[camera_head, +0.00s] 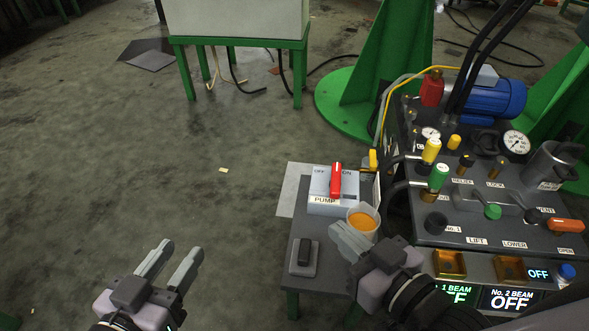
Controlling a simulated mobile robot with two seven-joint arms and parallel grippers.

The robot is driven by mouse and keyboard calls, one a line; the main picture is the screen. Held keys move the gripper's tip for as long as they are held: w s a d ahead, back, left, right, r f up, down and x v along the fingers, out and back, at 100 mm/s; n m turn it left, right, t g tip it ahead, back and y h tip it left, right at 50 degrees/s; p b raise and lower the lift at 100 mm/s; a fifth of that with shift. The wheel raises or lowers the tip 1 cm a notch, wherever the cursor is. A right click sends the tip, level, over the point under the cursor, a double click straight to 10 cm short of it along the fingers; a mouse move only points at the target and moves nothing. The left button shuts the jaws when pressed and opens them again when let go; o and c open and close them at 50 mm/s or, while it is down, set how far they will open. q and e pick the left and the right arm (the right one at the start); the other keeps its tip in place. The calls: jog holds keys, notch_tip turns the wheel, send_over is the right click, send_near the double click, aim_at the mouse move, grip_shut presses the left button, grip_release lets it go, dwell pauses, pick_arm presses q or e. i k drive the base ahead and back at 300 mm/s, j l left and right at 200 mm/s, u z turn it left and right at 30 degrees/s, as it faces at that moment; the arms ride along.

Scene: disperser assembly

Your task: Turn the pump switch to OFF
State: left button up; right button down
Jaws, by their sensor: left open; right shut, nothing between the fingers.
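The pump switch is a grey box (319,188) labelled PUMP, with a red handle (336,180) on its face. The handle stands almost upright in the picture, between the OFF lettering at left and the ON lettering at right, partly covering the lettering. My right gripper (341,234) is shut and empty, just below the switch in the picture, near the cup and apart from the handle. My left gripper (180,252) is open and empty over the floor at the lower left, well away from the switch.
A cup of orange contents (362,221) stands between the switch and my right gripper. A small black rocker on a grey plate (303,256) is at left on the same stand. The control panel (455,238) with valves and gauges fills the right. Floor at left is clear.

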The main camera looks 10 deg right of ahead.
aim_at(335, 184)
jog(key=u, duration=2.6)
jog(key=i+z, duration=0.3)
jog(key=i+j+z, duration=0.15)
jog(key=i+z, duration=0.2)
jog(key=i+l+z, duration=0.1)
jog(key=i+z, duration=0.35)
jog(key=z, duration=0.25)
jog(key=i+z, duration=0.35)
jog(key=i+l+z, duration=0.1)
jog(key=i+z, duration=0.15)
jog(key=i, duration=0.25)
jog(key=i+z, duration=0.3)
jog(key=i, duration=0.15)
jog(key=i+z, duration=0.25)
jog(key=z, duration=0.15)
jog(key=i+j+z, duration=0.1)
jog(key=i+z, duration=0.15)
jog(key=z, duration=0.2)
jog(key=l+z, duration=0.1)
jog(key=z, duration=2.55)
